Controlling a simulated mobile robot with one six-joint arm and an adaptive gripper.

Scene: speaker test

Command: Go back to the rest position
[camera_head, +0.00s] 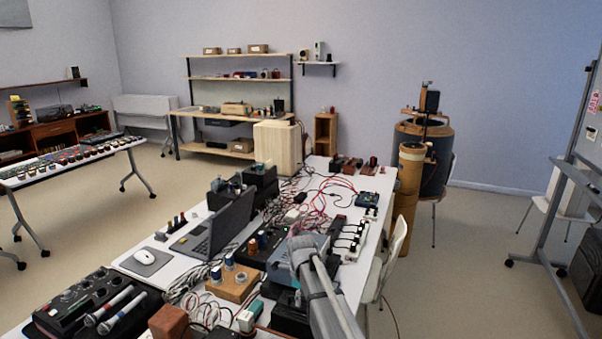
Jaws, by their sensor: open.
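A grey arm link of mine reaches up from the bottom edge, right of centre, over the long white table (375,190). I cannot make out my gripper or its fingers in this view. The table under the arm is crowded with electronics. An open laptop (222,228) stands left of the arm, with a white mouse (145,256) on a grey pad beside it. A wooden block with blue-topped parts (236,284) lies close to the arm's left.
Two microphones (118,308) lie on a black mixer at the lower left. Red and black cables spread over the table. A white chair (393,255) stands against its right side. A whiteboard stand (550,240) is at far right. Floor between is open.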

